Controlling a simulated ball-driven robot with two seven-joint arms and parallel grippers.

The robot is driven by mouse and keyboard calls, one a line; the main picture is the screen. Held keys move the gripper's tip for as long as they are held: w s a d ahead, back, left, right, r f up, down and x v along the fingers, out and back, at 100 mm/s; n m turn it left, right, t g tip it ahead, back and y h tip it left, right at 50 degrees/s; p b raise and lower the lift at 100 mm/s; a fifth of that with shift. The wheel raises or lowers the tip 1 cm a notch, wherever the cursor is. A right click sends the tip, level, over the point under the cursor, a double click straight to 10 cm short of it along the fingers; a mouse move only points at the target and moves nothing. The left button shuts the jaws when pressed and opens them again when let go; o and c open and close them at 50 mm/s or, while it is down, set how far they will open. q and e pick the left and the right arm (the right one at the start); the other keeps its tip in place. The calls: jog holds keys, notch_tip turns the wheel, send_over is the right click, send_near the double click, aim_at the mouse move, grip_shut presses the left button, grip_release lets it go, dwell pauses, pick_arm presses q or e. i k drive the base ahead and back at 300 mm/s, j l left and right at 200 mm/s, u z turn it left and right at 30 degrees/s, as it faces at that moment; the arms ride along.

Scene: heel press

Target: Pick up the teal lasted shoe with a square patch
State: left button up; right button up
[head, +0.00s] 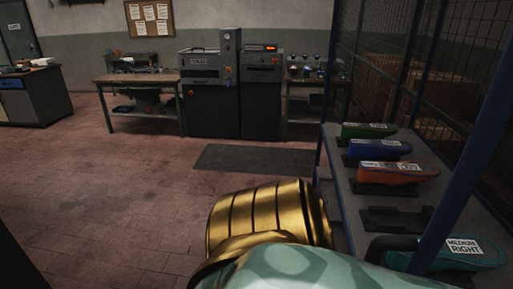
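A dark teal lasted shoe (430,261) lies at the near end of the shelf at the lower right. It has a white label reading "MEDIUM RIGHT" (464,246). A blue post crosses in front of it, and my gold and pale-green arm hides part of its near side. A dark curved shape (385,244) shows at its left end; I cannot tell what it is. I cannot make out a separate square patch. Neither gripper shows in the head view.
Green (368,130), blue (380,148) and orange (397,173) shoes sit farther back on the grey shelf. An empty black holder (395,218) lies between orange and teal. Blue posts and mesh (400,60) bound the shelf. The floor (130,200) at left is clear.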

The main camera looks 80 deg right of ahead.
aim_at(461, 251)
jog(key=l+u, duration=0.15)
jog(key=u, duration=0.3)
jog(key=i+l+u, duration=0.1)
jog(key=u, duration=0.4)
jog(key=l+z, duration=0.25)
jog(key=l, duration=0.4)
jog(key=i+l+z, duration=0.1)
jog(key=l+z, duration=0.2)
jog(key=l, duration=0.35)
jog(key=l+z, duration=0.3)
jog(key=l, duration=0.5)
jog(key=l+z, duration=0.3)
jog(key=l, duration=0.55)
jog(key=l+z, duration=0.15)
jog(key=z, duration=0.2)
jog(key=l+z, duration=0.15)
jog(key=z, duration=0.25)
jog(key=i+l+z, duration=0.1)
jog(key=z, duration=1.1)
jog(key=i+z, duration=0.1)
jog(key=z, duration=0.35)
jog(key=l+z, duration=0.1)
jog(key=z, duration=1.2)
jog(key=i+j, duration=0.05)
jog(key=j, duration=0.05)
